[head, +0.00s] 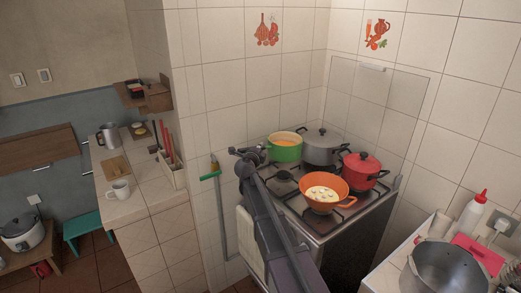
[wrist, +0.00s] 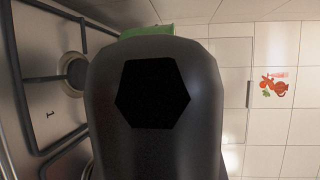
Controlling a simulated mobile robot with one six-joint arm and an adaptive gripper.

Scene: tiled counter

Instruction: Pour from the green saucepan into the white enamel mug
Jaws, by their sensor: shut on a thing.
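The green saucepan (head: 286,154) stands on the back left of the stove, with orange contents showing inside its rim. A strip of its green side shows at the top of the wrist view (wrist: 147,31). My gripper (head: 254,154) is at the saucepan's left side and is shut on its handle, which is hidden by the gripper. The saucepan looks level and appears to rest on the stove. The white enamel mug (head: 119,191) stands upright on the tiled counter (head: 141,204) at the left, well away from my gripper.
An orange pan (head: 334,206) with pale contents, a red lidded pot (head: 362,180) and a grey lidded pot (head: 320,152) crowd the stove (head: 309,226). A wooden board (head: 117,167), a metal jug (head: 108,136) and a utensil box (head: 172,171) are near the mug.

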